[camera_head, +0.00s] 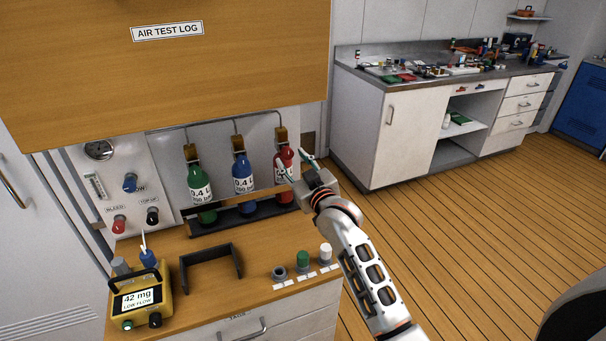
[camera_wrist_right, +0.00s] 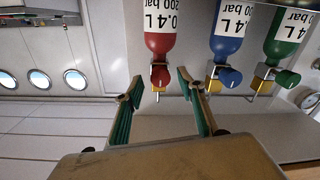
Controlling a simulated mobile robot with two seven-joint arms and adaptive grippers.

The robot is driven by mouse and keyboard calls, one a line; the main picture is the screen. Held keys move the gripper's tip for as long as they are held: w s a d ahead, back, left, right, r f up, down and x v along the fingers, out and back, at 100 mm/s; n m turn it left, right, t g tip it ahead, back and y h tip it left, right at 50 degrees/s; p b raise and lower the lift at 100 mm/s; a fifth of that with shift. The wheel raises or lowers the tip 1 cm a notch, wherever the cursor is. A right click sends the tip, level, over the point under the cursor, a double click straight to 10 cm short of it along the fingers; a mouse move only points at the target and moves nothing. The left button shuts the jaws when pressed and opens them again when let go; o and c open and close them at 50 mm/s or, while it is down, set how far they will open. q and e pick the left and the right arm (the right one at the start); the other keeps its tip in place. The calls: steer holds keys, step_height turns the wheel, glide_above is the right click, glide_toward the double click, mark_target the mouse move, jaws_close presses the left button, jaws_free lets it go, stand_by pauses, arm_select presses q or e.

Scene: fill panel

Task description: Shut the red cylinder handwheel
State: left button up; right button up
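The red cylinder (camera_head: 285,197) hangs at the right end of a row of three, partly hidden by my right gripper (camera_head: 291,156). In the right wrist view, which is upside down, the red cylinder (camera_wrist_right: 160,43) has a small red handwheel (camera_wrist_right: 160,76) in front of a brass valve. My right gripper (camera_wrist_right: 159,82) is open, its green-padded fingers pointing at the valve. The handwheel shows between the two fingertips, with a gap on either side; I cannot tell how far off it is in depth. My left gripper is not in view.
A blue cylinder (camera_head: 241,172) and a green cylinder (camera_head: 199,182) hang beside the red one, with their own handwheels. A wooden panel (camera_head: 170,70) overhangs the row. A yellow meter (camera_head: 140,301), a black bracket (camera_head: 209,267) and small caps stand on the counter (camera_head: 230,299).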

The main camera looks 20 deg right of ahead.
steer(key=s, duration=0.8)
steer(key=shift+s+d, duration=0.3)
steer(key=shift+s, duration=0.05)
steer(key=s+d+f+n+g+h, duration=0.15)
steer(key=s+d+f+g, duration=0.35)
steer(key=s, duration=0.6)
steer(key=s+d+f+n+g+h, duration=0.1)
steer(key=s+d+f+g+h, duration=0.2)
steer(key=s+f, duration=0.6)
steer(key=s+d+f+n+g+h, duration=0.1)
steer(key=s+d+f+g+h, duration=0.25)
steer(key=s, duration=0.85)
steer(key=a+f+m+t+y, duration=0.3)
steer(key=a+f+y, duration=0.5)
steer(key=a+f, duration=0.5)
step_height(320, 180, down, 4)
steer(key=shift+w+r+t+y, duration=0.1)
steer(key=shift+w+t+y, duration=0.3)
steer(key=shift+t, duration=0.05)
